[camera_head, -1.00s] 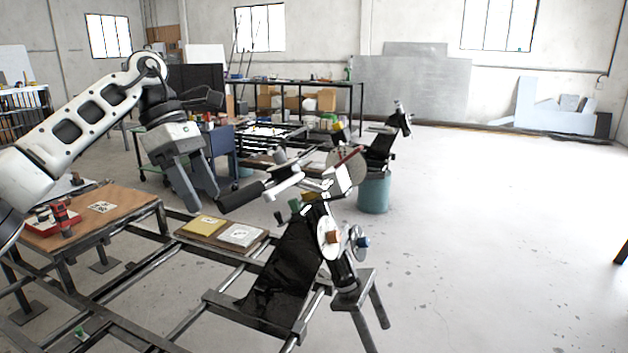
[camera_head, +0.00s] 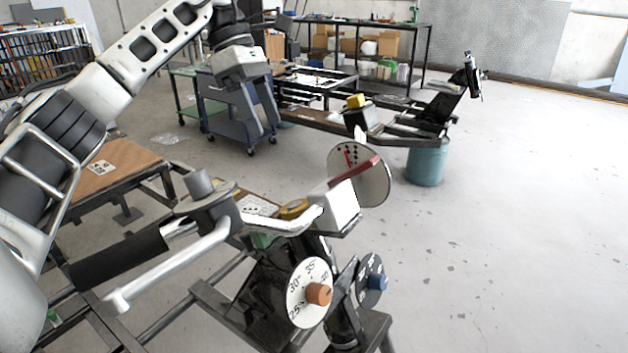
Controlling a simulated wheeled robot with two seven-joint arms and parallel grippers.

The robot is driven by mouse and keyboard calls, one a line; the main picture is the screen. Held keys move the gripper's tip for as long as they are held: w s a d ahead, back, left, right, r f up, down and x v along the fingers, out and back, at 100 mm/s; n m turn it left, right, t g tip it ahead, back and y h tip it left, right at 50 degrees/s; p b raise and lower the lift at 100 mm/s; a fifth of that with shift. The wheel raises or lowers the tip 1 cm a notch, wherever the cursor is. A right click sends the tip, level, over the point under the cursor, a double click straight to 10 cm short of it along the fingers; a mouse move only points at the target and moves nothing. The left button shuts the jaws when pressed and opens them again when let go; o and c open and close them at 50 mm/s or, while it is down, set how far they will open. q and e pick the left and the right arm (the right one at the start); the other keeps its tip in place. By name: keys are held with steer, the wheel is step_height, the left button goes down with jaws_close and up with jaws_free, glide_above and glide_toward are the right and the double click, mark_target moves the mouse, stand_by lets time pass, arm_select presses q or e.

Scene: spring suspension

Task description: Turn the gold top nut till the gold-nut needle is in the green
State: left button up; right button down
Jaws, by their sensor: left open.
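A gold ring-like part (camera_head: 293,210), apparently the gold top nut, sits at the top of the suspension assembly, partly hidden by the silver lever and white block. A large round disc gauge (camera_head: 373,185) with a red bar across it stands behind the white block (camera_head: 335,205). A white numbered dial (camera_head: 298,290) has an orange knob; a dark dial (camera_head: 367,272) beside it has a blue knob. I cannot make out the gold-nut needle or any green zone. My left gripper (camera_head: 260,138) is open and empty, pointing down, apart from the nut. My right gripper is out of view.
A black handlebar grip (camera_head: 120,257) and silver lever (camera_head: 170,268) stick out left of the assembly. A wooden-topped table (camera_head: 125,170) is at left. A blue cart (camera_head: 225,110), another bench and a teal drum (camera_head: 427,165) stand behind. The floor at right is clear.

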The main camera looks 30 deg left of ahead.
mark_target(296, 205)
arm_select(q)
steer(key=x, duration=1.5)
steer(key=shift+s+d+f+p, duration=0.15)
steer(key=shift+s+p, duration=0.15)
steer(key=shift+s, duration=0.1)
steer(key=c, duration=1)
